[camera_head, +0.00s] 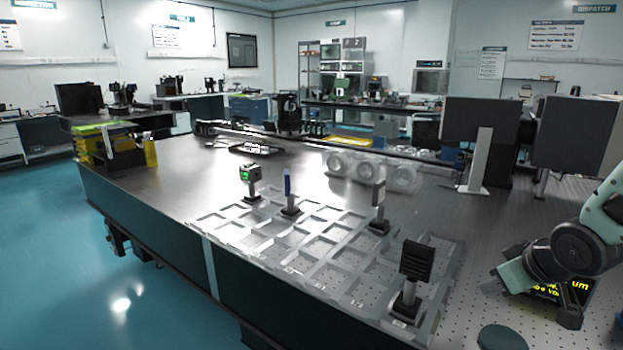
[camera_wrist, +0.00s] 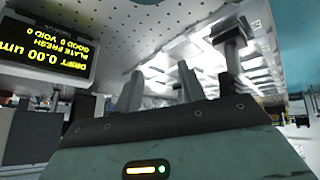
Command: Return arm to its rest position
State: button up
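My arm (camera_head: 590,235) reaches in from the right edge in the head view, bent down over the perforated part of the table. Its end is beside a dark display with yellow text, which it partly covers. In the wrist view my gripper (camera_wrist: 162,88) shows two grey fingers standing apart with nothing between them, so it is open and empty. The fingertips point towards the pale grid tray, apart from the dark post seen beyond them. In the head view the fingers are hard to make out.
The grid tray (camera_head: 277,254) carries a black finned block (camera_head: 416,262), a green-lit module (camera_head: 250,174), a blue plate (camera_head: 288,184) and a grey piece (camera_head: 379,194) on posts. The display (camera_wrist: 45,45) appears upside down in the wrist view. The table's left part is mostly clear.

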jog(key=s+a+r+m+g, duration=0.1)
jog(key=s+a+m+g, duration=0.1)
jog(key=s, duration=0.4)
jog(key=s+a+r+m+g, duration=0.1)
jog(key=s+a+m+g, duration=0.15)
jog(key=s, duration=0.35)
jog(key=s+a+r+n+g+p, duration=0.1)
jog(key=s+a+r+n+p, duration=0.1)
jog(key=s+a, duration=0.4)
jog(key=s+a+r+n+g+p, duration=0.2)
jog(key=s+a+r+n, duration=0.2)
jog(key=a, duration=0.7)
jog(key=s+n, duration=0.2)
jog(key=s, duration=0.1)
